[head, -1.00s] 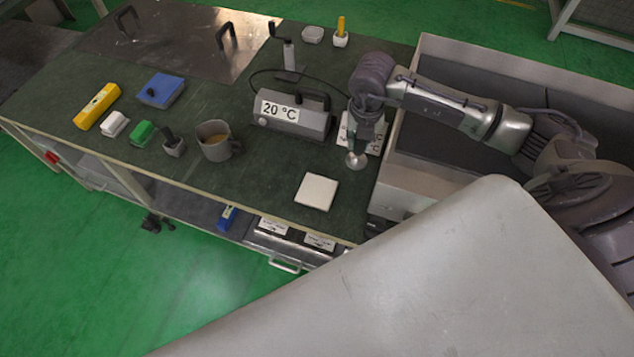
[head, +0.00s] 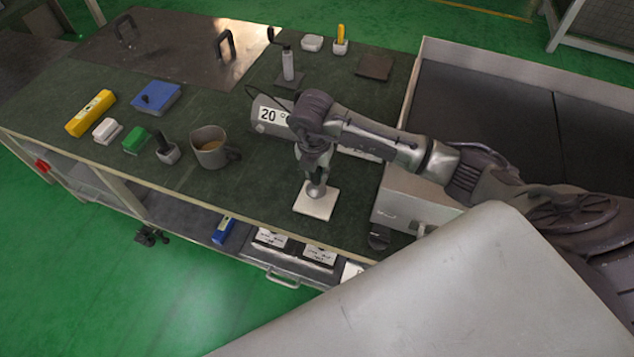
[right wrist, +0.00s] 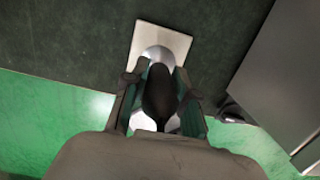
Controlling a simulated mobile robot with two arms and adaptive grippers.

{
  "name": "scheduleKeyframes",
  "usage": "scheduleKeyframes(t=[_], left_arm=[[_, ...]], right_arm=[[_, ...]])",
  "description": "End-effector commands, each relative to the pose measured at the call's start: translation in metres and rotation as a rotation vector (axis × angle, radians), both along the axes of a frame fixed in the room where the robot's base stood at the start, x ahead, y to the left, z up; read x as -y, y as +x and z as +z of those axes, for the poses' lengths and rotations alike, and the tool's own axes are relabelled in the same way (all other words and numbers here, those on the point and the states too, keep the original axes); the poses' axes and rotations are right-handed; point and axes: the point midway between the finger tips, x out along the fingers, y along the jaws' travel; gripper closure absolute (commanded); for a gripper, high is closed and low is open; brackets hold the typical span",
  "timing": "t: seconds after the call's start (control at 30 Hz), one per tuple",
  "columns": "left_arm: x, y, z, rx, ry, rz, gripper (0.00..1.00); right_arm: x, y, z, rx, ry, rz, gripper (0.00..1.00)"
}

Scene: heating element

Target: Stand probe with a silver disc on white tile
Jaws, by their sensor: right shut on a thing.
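The white tile (head: 315,207) lies flat on the dark green bench top near its front edge. It also shows in the right wrist view (right wrist: 176,37). My right gripper (head: 317,172) is above the tile, shut on the probe. In the right wrist view the probe's dark handle (right wrist: 160,95) sits between the fingers, with its silver disc (right wrist: 157,54) below, over the tile. In the head view the disc (head: 316,190) is at the tile's upper part; I cannot tell whether it touches. My left gripper is not in view.
A grey heater box with a temperature label (head: 268,115) stands behind my right arm, partly hidden. A brown-grey mug (head: 209,147) stands left of the tile. A grey bin (head: 485,75) is to the right. Bench space between mug and tile is clear.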

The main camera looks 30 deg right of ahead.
Motion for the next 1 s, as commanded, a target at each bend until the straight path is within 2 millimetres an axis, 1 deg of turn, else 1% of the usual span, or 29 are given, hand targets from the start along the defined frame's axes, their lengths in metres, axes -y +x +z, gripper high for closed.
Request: scheduleKeyframes(t=[0.03,0.2,0.27,0.47,0.6,0.63,0.77,0.8,1.0], left_arm=[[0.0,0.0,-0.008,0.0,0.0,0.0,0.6],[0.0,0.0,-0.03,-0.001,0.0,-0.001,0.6],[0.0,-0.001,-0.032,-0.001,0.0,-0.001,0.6],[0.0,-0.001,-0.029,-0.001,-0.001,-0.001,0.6],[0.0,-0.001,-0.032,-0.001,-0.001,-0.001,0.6],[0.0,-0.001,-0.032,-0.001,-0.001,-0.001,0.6],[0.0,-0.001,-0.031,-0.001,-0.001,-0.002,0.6],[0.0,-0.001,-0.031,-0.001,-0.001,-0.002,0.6],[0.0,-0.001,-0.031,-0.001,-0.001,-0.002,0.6]], right_arm=[[0.0,0.0,-0.01,-0.001,0.0,0.0,1.0],[0.001,-0.001,-0.037,-0.001,0.0,-0.001,1.0],[0.001,0.0,-0.04,-0.001,0.001,-0.001,1.0],[0.001,0.0,-0.036,-0.001,0.001,-0.001,1.0],[0.001,0.0,-0.04,-0.001,0.001,0.0,1.0],[0.001,0.0,-0.041,-0.001,0.0,0.0,0.71],[0.001,-0.001,-0.04,-0.001,0.0,0.0,0.5],[0.001,-0.001,-0.04,-0.001,0.0,0.0,0.48],[0.001,0.0,-0.039,-0.001,0.001,0.0,0.48]])
